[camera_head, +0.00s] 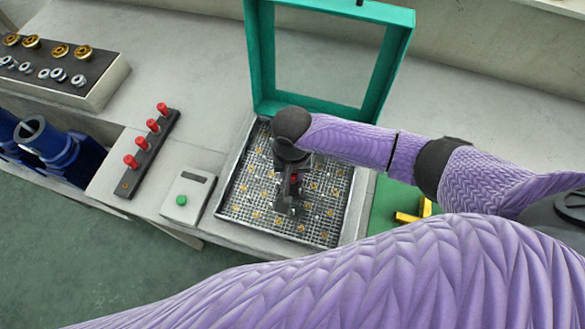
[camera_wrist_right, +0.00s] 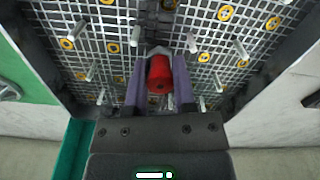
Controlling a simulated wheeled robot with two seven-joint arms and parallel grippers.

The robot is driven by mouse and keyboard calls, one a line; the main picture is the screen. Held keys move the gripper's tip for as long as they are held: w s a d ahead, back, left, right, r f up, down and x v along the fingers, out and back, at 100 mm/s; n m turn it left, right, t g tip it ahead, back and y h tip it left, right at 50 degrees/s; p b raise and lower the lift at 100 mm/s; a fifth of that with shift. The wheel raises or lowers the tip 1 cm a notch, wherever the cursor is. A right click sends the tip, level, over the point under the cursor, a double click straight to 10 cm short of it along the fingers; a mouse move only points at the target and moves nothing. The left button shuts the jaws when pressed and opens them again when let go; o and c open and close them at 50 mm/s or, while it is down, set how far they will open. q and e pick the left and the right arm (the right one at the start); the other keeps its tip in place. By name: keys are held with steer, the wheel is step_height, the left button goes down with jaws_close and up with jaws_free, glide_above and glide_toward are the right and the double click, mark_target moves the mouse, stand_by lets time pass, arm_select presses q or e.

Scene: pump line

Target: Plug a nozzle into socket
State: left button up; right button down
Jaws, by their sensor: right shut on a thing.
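My right gripper (camera_head: 288,206) points down over the metal grid tray (camera_head: 226,207). In the right wrist view the gripper (camera_wrist_right: 160,62) is shut on a red nozzle (camera_wrist_right: 160,73), between its two purple fingers. A bit of red also shows between the fingers in the head view. Around it the grid has several yellow-ringed holes, which look like sockets (camera_wrist_right: 204,58), and upright metal pins. The nozzle's lower end is hidden, so I cannot tell whether it is in a socket. My left gripper is not in view.
A teal frame (camera_head: 262,60) stands upright behind the tray. At left are a black rack (camera_head: 138,174) with several red-topped pieces, a white box with a green button (camera_head: 187,197), dark blue cylinders (camera_head: 60,146), and a block of brass and silver fittings (camera_head: 90,82).

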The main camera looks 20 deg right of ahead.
stand_by(0.7)
steer(key=shift+f, duration=0.25)
steer(key=shift+c, duration=1.8)
jaws_free()
step_height(320, 180, up, 2)
steer(key=p, duration=0.3)
steer(key=shift+r, duration=0.15)
step_height(320, 180, up, 4)
steer(key=p, duration=0.5)
steer(key=shift+f, duration=0.2)
